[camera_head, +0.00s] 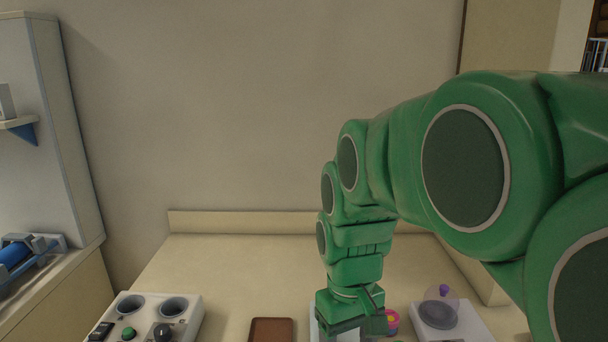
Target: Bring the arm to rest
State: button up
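My green arm reaches in from the right side of the head view and bends down over the beige table (215,265). My gripper (342,322) points down at the bottom edge of the picture, in front of a pale object that it mostly hides. Its fingertips are cut off or hidden, so I cannot tell whether it is open or shut, or whether it holds anything.
A brown tray (271,330) lies left of my gripper. A white box with two round wells and knobs (145,306) stands further left. A pink and yellow item (392,321) is close right of the gripper. Beyond it sits a clear dome with a purple knob (440,305). The table's back is clear.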

jog(key=s+d+f+m, duration=0.2)
jog(key=s+d, duration=0.2)
jog(key=s, duration=0.3)
jog(key=s+d+f+m, duration=0.2)
jog(key=s+d, duration=0.2)
jog(key=s, duration=0.4)
jog(key=shift+s+m, duration=0.25)
jog(key=shift+m, duration=0.05)
jog(key=shift+f, duration=0.1)
